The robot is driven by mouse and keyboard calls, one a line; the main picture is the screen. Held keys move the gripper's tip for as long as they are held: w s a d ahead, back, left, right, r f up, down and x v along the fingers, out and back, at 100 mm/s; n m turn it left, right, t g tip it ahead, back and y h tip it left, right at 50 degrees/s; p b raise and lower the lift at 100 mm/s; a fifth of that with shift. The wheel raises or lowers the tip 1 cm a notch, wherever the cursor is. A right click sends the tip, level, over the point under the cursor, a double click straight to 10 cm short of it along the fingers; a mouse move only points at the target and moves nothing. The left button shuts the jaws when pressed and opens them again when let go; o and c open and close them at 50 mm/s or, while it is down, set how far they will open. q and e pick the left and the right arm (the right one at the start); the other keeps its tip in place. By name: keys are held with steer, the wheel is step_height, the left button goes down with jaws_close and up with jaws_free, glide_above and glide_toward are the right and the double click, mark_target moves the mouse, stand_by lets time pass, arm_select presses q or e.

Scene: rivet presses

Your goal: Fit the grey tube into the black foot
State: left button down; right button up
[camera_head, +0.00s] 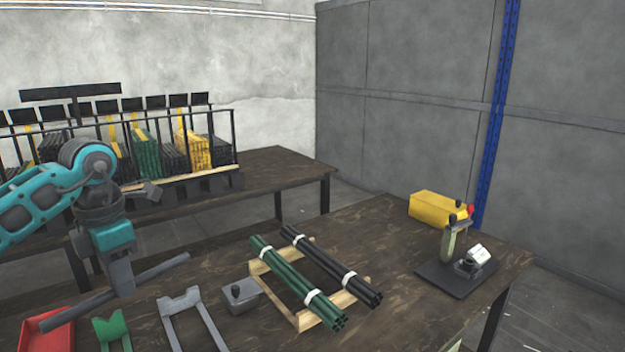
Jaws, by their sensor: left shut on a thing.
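My left gripper (123,288) points down at the lower left and is shut on the grey tube (160,269). The tube is long and thin, held crosswise and slanting up to the right, above the front table. A dark grey block with a black knob (243,293) stands on the table to the right of the tube, apart from it. I cannot tell for sure if this block is the black foot. My right gripper is not in view.
A grey fork stand (205,315), a green stand (113,330) and a red tray (52,338) are near the tube. A wooden frame (352,290) holds green and black tube bundles. A rack (236,150) fills the back table.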

arm_select(q)
steer(key=s+d+f+m+p, duration=0.1)
steer(key=d+m, duration=0.6)
steer(key=m, duration=0.7)
steer(key=s+d+f+m+p, duration=0.1)
steer(key=s+d+f+m, duration=0.3)
steer(key=m, duration=1.1)
steer(key=s+d, duration=0.1)
steer(key=d, duration=0.2)
steer(key=shift+s+d+f, duration=0.2)
steer(key=shift+d+f, duration=0.05)
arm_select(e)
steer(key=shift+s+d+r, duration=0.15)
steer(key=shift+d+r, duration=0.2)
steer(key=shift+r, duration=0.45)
arm_select(q)
steer(key=shift+w+a, duration=0.1)
